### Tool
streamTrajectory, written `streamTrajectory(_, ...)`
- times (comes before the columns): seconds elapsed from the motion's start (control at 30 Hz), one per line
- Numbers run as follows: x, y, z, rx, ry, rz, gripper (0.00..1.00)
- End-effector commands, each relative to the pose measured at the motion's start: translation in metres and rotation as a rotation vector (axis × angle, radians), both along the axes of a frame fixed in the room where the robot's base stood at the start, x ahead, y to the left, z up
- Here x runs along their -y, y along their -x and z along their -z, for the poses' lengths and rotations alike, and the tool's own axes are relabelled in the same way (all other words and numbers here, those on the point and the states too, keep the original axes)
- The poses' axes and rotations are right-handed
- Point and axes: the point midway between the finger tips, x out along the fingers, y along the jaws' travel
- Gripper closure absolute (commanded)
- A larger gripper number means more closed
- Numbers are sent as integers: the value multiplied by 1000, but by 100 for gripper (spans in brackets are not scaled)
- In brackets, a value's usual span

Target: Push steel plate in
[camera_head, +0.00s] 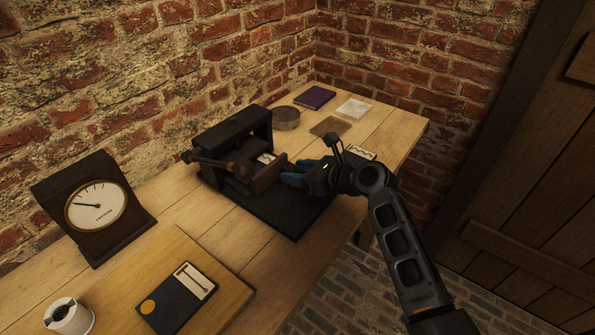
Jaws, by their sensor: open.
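A black press-like device (222,144) stands on a dark base mat (290,222) on the wooden table. A brown-fronted, drawer-like part (269,177) sticks out of its right side, with a small pale metallic piece (266,158) inside its opening. I cannot tell for certain which part is the steel plate. My gripper (297,172) is open, with its blue fingertips just right of the drawer-like part. Whether they touch it cannot be made out. My wrist hides some of the table behind it.
A gauge (97,207) in a dark stand is at the left. A wooden board (180,262) with a black card (170,305) and a white cup (68,316) are in front. A round tin (286,119), a purple book (315,97) and small flat items lie behind. A brick wall borders the table.

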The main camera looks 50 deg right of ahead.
Motion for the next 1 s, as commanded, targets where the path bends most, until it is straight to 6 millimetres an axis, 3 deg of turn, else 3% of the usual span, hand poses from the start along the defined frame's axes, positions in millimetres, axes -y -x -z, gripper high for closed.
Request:
streamTrajectory(0.3,0,-3,1,0,1,0,49)
streamTrajectory(0.83,0,-2,1,0,1,0,100)
streamTrajectory(1.0,0,-2,1,0,1,0,100)
